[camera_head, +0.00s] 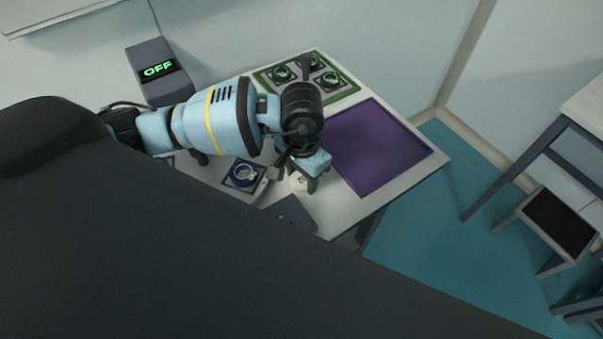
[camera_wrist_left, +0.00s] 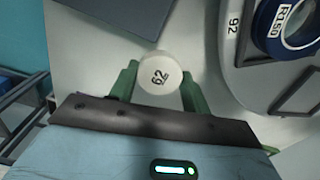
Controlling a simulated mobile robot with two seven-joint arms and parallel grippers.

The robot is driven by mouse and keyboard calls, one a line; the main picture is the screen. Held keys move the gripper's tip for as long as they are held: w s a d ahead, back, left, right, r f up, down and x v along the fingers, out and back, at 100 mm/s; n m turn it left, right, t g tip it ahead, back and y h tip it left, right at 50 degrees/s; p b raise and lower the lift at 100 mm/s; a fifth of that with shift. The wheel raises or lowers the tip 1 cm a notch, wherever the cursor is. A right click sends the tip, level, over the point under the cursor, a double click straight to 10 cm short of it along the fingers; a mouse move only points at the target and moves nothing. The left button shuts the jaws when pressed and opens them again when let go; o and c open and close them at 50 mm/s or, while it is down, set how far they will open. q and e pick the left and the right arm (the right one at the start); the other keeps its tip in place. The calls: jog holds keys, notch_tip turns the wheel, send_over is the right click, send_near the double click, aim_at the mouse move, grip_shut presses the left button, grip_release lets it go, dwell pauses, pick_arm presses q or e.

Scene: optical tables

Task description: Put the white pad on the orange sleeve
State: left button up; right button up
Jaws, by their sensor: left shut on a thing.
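The white pad is a round white disc marked "62" in the left wrist view (camera_wrist_left: 160,70). My left gripper (camera_wrist_left: 159,80) is shut on it, one green finger on each side. In the head view my left gripper (camera_head: 302,180) points down over the near part of the table, with the white pad (camera_head: 298,181) partly hidden between its fingers. I cannot tell whether the pad touches the table. I see no orange sleeve in either view. My right gripper is not in view.
A blue ring (camera_head: 244,174) sits on a dark square beside the gripper; its "R150" label (camera_wrist_left: 293,20) shows in the wrist view. A purple mat (camera_head: 376,148) lies to the right. A green-edged tray (camera_head: 343,96) with several green rings and an "OFF" box (camera_head: 148,52) stand behind.

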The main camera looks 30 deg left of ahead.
pick_arm(q)
jog(key=shift+f, duration=0.2)
jog(key=o, duration=1)
jog(key=shift+c, duration=0.2)
jog(key=shift+r, duration=0.1)
